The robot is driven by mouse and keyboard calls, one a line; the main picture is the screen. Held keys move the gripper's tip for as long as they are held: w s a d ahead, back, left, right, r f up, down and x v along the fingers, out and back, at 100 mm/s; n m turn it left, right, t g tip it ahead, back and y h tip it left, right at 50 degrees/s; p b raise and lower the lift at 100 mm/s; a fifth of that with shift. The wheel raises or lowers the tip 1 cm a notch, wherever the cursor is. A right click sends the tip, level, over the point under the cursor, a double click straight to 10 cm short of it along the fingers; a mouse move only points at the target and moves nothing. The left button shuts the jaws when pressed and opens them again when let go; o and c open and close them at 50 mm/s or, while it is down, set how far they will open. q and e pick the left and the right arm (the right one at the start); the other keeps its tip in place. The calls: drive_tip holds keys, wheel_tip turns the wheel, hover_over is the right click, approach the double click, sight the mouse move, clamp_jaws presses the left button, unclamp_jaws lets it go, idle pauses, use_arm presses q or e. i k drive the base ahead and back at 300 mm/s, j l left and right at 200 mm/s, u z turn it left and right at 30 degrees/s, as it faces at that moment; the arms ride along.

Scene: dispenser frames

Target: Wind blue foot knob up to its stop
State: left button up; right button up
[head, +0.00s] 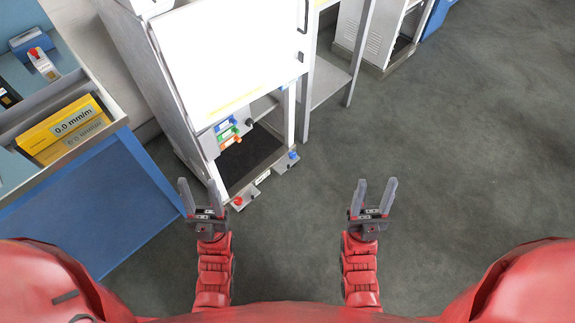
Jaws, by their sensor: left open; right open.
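The blue foot knob (293,155) sits on a grey foot at the lower right front corner of the white dispenser cabinet (225,60). A red foot knob (239,201) sits on the foot at the near left corner. My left gripper (198,184) is open and empty, left of the red knob in the picture. My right gripper (376,184) is open and empty, to the right of and below the blue knob, apart from it. How far the blue knob is wound cannot be told.
Inside the cabinet's open lower bay are blue, green and orange labelled parts (228,132). A blue bench (80,210) with a yellow level display reading 0.0 mm/m (68,122) stands at left. Grey floor (460,150) is clear at right.

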sight(292, 156)
drive_tip(key=i+l+u, duration=0.55)
drive_tip(key=l, duration=0.2)
drive_tip(key=i+l+u, duration=0.3)
drive_tip(key=l, duration=0.2)
drive_tip(key=k+j, duration=0.05)
drive_tip(key=k, duration=0.05)
